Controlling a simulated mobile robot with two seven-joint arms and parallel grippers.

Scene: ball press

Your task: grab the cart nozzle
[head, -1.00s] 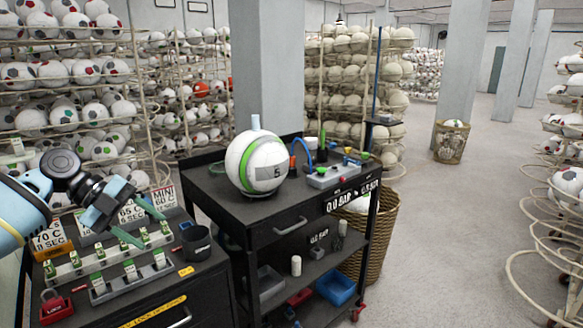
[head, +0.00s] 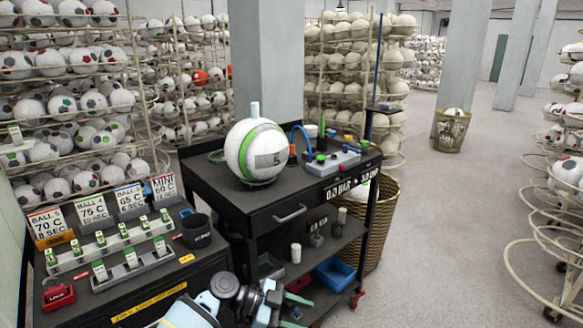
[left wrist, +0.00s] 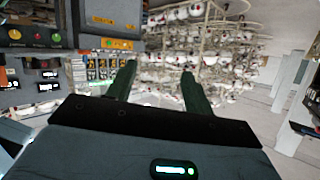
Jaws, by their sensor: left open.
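The black cart (head: 222,186) stands in the middle of the head view, with a white and green ball (head: 254,150) on its top. A blue hose (head: 301,128) arches behind the ball. A small orange and dark piece, which looks like the nozzle (head: 292,154), stands upright at the hose's left end, close to the ball's right side. My left gripper (head: 303,311) is low at the bottom of the head view, in front of the cart and below its top, open and away from the nozzle. Its two dark green fingers are spread and empty in the left wrist view (left wrist: 158,75). My right gripper is not in view.
A grey control block (head: 332,162) with coloured knobs sits on the cart's right part. A wicker basket (head: 378,225) is behind the cart's right side.

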